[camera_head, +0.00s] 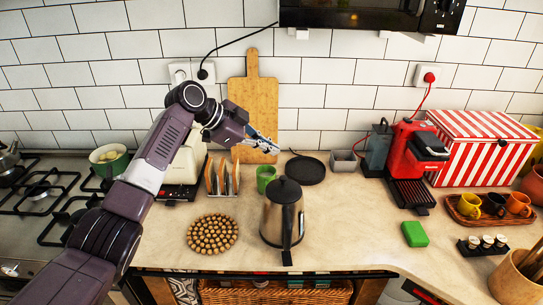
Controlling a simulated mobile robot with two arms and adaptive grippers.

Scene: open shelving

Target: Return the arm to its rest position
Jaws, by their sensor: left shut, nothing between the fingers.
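My left arm comes in from the lower left and rises over the counter. Its gripper (268,146) is shut and empty. It hangs in the air in front of the wooden cutting board (255,90), above and behind the kettle (281,213). No object is between its fingers. My right gripper is not in the view.
The kettle stands on the counter (340,235) beside a plate of round nuts (212,234). A green mug (265,178), toast rack (222,179) and toaster (183,170) are near the arm. A red coffee machine (415,150) and striped box (480,145) stand right. A microwave (370,15) hangs above.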

